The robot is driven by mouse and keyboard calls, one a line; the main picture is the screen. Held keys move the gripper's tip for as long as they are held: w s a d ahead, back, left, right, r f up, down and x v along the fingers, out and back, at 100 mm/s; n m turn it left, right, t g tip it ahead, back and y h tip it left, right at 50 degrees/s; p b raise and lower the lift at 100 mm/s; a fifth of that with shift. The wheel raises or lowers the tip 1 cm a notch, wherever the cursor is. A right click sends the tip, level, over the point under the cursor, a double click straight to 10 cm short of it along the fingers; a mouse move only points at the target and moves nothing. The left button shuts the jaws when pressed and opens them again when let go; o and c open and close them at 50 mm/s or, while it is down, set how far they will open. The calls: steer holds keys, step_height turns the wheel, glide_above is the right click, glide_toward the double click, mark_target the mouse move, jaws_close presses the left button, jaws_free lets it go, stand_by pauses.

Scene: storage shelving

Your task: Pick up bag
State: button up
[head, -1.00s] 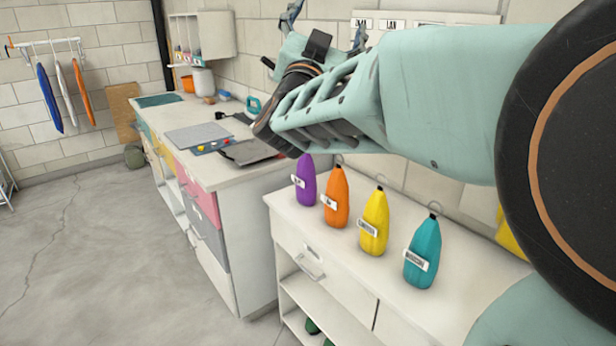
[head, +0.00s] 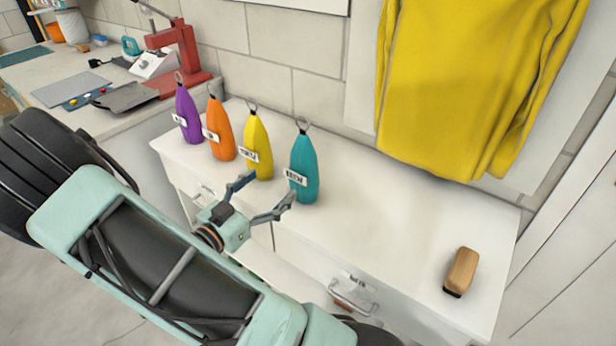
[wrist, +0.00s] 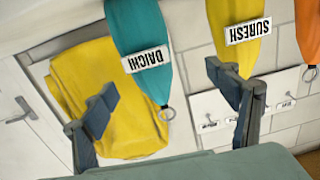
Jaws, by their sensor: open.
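Four bottle-shaped cloth bags with ring tops stand in a row on the white cabinet: purple (head: 187,115), orange (head: 219,130), yellow (head: 258,146) and teal (head: 304,168). In the wrist view, which is upside down, the teal bag (wrist: 138,35) reads DAICHI and the yellow bag (wrist: 238,55) reads SURESH. Part of the orange bag (wrist: 309,30) shows at the right edge. My gripper (head: 268,187) is open and empty, in front of the yellow and teal bags. In the wrist view its fingers (wrist: 172,92) are spread apart. I cannot tell if a finger touches a bag.
The white cabinet top (head: 390,225) is clear to the right of the teal bag, except for a wooden brush (head: 462,270) near the right end. A yellow cloth (head: 465,80) hangs behind. A red press (head: 180,55) stands on the left counter (head: 40,75).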

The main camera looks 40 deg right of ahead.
mark_target(294, 177)
steer(key=shift+g, duration=0.3)
steer(key=d, duration=0.2)
steer(key=d+f, duration=0.1)
steer(key=d, duration=0.2)
steer(key=shift+d, duration=0.1)
steer(key=shift+x, duration=3)
steer(key=shift+r, duration=0.15)
steer(key=c, duration=1.6)
